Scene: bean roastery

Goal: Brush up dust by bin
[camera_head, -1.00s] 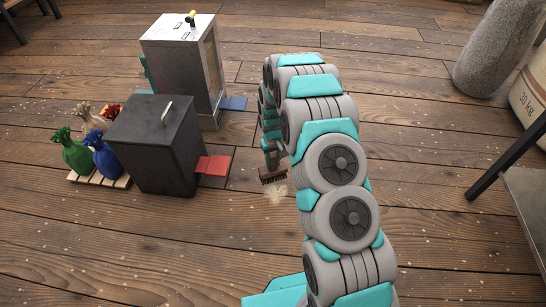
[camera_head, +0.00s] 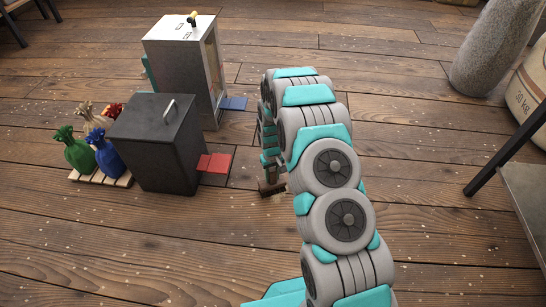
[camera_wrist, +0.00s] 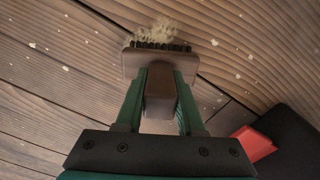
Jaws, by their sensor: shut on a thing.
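My gripper (camera_wrist: 160,95) is shut on the handle of a brush (camera_wrist: 135,64), as the wrist view shows. In the head view the brush (camera_head: 270,188) hangs bristles down at or just above the floor, partly hidden by my arm. In the wrist view a pale dust pile (camera_wrist: 161,32) lies right at the dark bristles. In the head view the pile is mostly hidden by the brush and arm. The dark grey bin (camera_head: 155,142) with a red pedal (camera_head: 215,163) stands left of the brush. The red pedal also shows in the wrist view (camera_wrist: 254,144).
A steel bin (camera_head: 183,60) with a blue pedal (camera_head: 235,103) stands behind the dark one. Tied bags (camera_head: 78,154) sit on a small pallet (camera_head: 122,181) at the left. A stone-like column (camera_head: 490,50) and a sack (camera_head: 530,100) stand at the right. The plank floor is open in front.

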